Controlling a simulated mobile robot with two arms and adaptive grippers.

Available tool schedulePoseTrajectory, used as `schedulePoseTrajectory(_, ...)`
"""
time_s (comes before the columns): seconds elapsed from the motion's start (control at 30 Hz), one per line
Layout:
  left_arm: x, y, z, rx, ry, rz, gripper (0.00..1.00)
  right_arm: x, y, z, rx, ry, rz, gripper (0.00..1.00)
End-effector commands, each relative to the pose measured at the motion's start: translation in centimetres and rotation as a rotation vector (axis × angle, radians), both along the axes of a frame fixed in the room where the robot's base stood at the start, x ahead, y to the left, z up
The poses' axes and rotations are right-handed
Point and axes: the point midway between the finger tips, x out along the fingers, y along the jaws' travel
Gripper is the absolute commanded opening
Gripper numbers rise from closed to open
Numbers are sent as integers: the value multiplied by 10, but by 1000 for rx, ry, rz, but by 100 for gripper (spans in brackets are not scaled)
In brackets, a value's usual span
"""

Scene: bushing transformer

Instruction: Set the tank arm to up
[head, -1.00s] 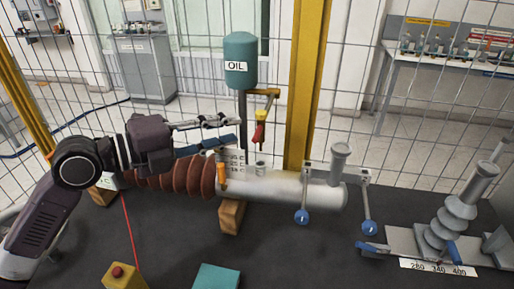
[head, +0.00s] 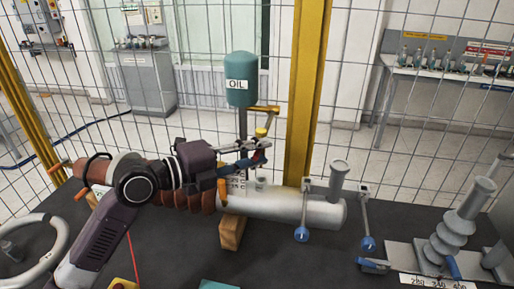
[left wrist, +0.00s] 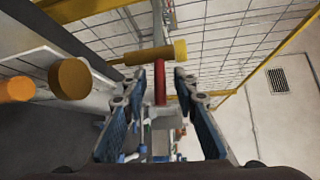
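The teal tank marked OIL (head: 240,82) stands on a thin post above the grey cylinder. A yellow arm (head: 264,109) sticks out under it, with a red handle hanging down from it. In the left wrist view the yellow bar (left wrist: 150,54) lies across the picture, and the red handle (left wrist: 160,82) hangs below it. My left gripper (head: 262,150) is at the lower end of the handle and partly hides it. The left wrist view shows its fingers (left wrist: 166,88) apart, with the red handle in the gap between them; contact is not clear. My right gripper is out of view.
The grey cylinder (head: 290,206) with a ribbed brown bushing (head: 205,190) lies below my left gripper. A yellow post (head: 306,90) and wire fence rise behind. A grey ribbed insulator (head: 452,236) stands at right.

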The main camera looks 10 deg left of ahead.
Motion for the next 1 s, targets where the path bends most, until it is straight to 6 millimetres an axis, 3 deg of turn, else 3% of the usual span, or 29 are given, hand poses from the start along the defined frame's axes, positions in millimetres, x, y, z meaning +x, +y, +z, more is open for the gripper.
schedulePoseTrajectory(0.27,1,-1,-1,1,1,0,26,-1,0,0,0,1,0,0)
schedulePoseTrajectory(0.5,1,-1,-1,0,0,0,0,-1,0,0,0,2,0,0)
schedulePoseTrajectory(1.0,0,2,3,2,12,-1,0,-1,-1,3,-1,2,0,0)
